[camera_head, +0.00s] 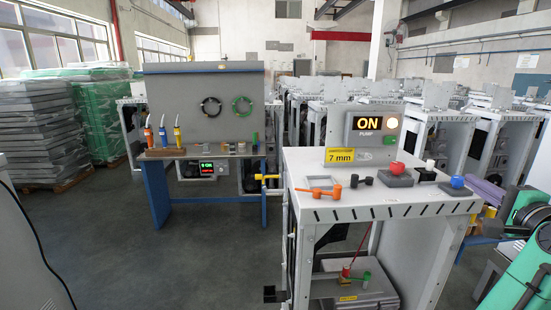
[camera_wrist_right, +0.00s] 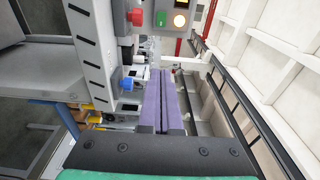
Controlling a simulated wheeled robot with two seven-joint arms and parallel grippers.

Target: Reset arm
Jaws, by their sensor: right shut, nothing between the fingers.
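My right gripper (camera_head: 482,187) is at the right side of the near dispenser frame, its purple fingers beside the frame's right end and touching nothing that I can make out. In the right wrist view the two purple fingers (camera_wrist_right: 160,100) lie side by side, shut and empty. My green right arm (camera_head: 515,275) comes in from the lower right. My left gripper is in neither view.
The near frame's top (camera_head: 375,207) carries an orange lever (camera_head: 320,191), a red knob (camera_head: 397,168), a blue knob (camera_head: 457,181) and a lit "ON" pump sign (camera_head: 369,123). A workbench (camera_head: 205,100) stands behind left. Grey floor (camera_head: 130,250) at left is clear.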

